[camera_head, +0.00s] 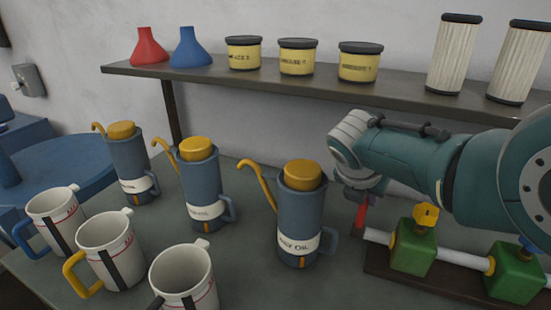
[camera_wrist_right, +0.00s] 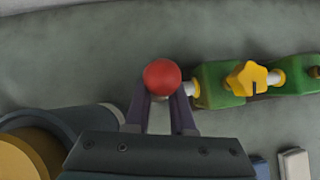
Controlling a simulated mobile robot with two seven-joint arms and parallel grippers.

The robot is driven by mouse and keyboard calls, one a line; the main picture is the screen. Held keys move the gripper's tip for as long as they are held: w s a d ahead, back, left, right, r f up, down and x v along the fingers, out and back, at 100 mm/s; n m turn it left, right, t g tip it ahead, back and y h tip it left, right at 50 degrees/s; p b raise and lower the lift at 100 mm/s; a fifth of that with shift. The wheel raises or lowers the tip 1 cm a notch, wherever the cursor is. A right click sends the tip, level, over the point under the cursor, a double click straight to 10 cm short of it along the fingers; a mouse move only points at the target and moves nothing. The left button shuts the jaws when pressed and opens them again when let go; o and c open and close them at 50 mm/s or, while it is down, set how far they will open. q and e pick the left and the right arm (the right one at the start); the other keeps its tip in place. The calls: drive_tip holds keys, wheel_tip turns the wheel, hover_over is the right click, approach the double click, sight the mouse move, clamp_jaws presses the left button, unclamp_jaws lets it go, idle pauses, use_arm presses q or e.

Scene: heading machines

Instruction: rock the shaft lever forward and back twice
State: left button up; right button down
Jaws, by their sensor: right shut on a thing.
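The shaft lever (camera_head: 361,214) has a red grip and stands at the left end of a pale shaft (camera_head: 378,236). Its round red knob (camera_wrist_right: 162,76) shows in the right wrist view between my fingertips. My right gripper (camera_head: 364,194) is above the lever with its fingers pointing down, and it is shut on the lever; both fingers flank the knob in the right wrist view (camera_wrist_right: 162,100). The wrist hides the lever's top in the head view. My left gripper is not in view.
Green blocks (camera_head: 413,250) with a yellow knob (camera_head: 426,215) carry the shaft on a dark board. A blue oil can (camera_head: 300,222) stands close left of the lever. More cans and several white mugs (camera_head: 109,250) fill the left. A shelf (camera_head: 300,88) runs behind.

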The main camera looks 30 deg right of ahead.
drive_tip(key=shift+w+d+f+y, duration=0.1)
drive_tip(key=shift+w+d+y, duration=0.1)
drive_tip(key=shift+d+y, duration=0.15)
idle(0.4)
drive_tip(key=c, duration=0.8)
unclamp_jaws()
drive_tip(key=shift+o, duration=0.2)
drive_tip(key=shift+a, duration=0.1)
